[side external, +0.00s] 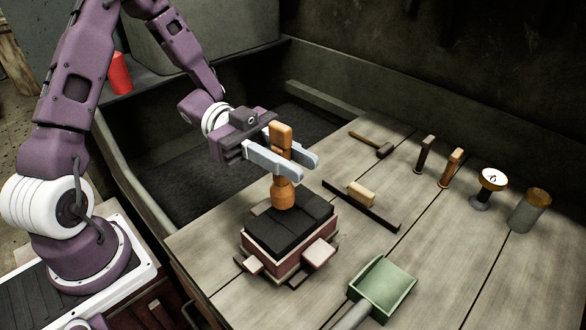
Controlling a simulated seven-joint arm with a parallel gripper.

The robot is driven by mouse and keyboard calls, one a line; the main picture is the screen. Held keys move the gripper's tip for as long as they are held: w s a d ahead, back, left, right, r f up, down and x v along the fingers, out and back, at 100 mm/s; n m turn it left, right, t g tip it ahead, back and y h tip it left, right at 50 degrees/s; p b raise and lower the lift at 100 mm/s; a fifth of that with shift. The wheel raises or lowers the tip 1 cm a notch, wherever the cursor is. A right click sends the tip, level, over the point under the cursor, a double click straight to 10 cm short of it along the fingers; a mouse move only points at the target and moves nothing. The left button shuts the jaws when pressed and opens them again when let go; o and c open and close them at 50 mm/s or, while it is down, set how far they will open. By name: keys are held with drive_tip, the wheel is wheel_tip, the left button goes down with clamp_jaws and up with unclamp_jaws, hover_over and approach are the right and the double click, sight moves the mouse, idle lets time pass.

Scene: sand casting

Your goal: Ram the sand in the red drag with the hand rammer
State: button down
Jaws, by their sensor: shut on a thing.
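The red drag (277,264) stands on the bench near its left front, filled with dark sand (303,222) that looks blocky and uneven on top. The wooden hand rammer (284,193) is upright over the drag's back part, its wide lower end at the sand. I cannot tell whether it touches the sand or hovers just above it. My gripper (294,158) reaches in from the left and is shut on the rammer's upper shaft, one finger on each side. The rammer's top sticks up above the fingers.
A strike-off bar with a wooden handle (361,194) lies right of the drag. A green scoop (383,287) lies at the front. A mallet (371,144), two upright handled tools (451,168), a gauge (493,180) and a cylinder (529,211) line the back. A dark sand bin lies behind left.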

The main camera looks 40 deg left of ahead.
drive_tip(key=w, duration=0.3)
drive_tip(key=shift+w, duration=0.4)
drive_tip(key=shift+f, duration=1.15)
wheel_tip(320, 180, up, 2)
drive_tip(key=shift+r, duration=0.25)
drive_tip(key=shift+d, duration=0.1)
